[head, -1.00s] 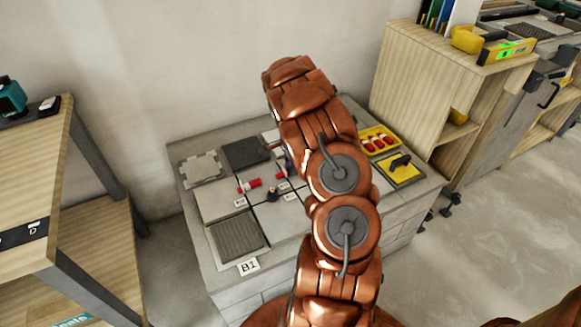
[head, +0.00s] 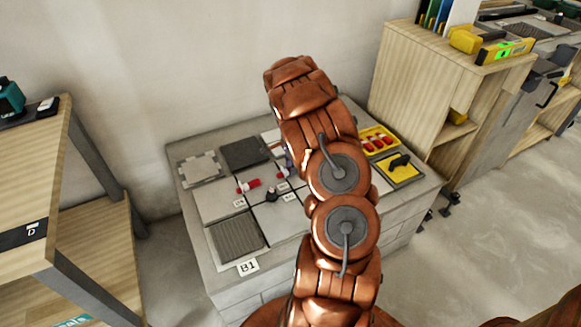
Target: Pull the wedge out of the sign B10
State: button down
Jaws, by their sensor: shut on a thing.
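Light tiles (head: 215,203) lie on the grey block bench. A red wedge (head: 250,185) lies on them to the left of my arm. A second red wedge (head: 283,173) shows close to the arm's left edge. Small white signs stand by the tiles, one at the left (head: 239,203) and one nearer the arm (head: 290,197). Their print is too small to read, so I cannot tell which is B10. My gripper is hidden behind my copper arm, and so is whatever it holds.
A black knob (head: 271,195) stands between the tiles. A ribbed grey tile (head: 236,237) lies at the front left, behind sign B1 (head: 248,267). Wooden shelves flank the bench.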

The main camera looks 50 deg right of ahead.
jog(key=shift+s+d, duration=0.1)
jog(key=shift+d, duration=0.3)
jog(key=shift+s+d+r, duration=0.1)
jog(key=shift+s+d, duration=0.15)
jog(key=shift+d, duration=0.4)
jog(key=shift+s+d+f, duration=0.1)
jog(key=shift+s+d, duration=0.15)
jog(key=shift+d, duration=0.4)
jog(key=shift+s+d+r, duration=0.1)
jog(key=shift+s+d, duration=0.15)
jog(key=shift+d, duration=0.4)
jog(key=shift+r+p, duration=0.55)
jog(key=shift+r, duration=2.45)
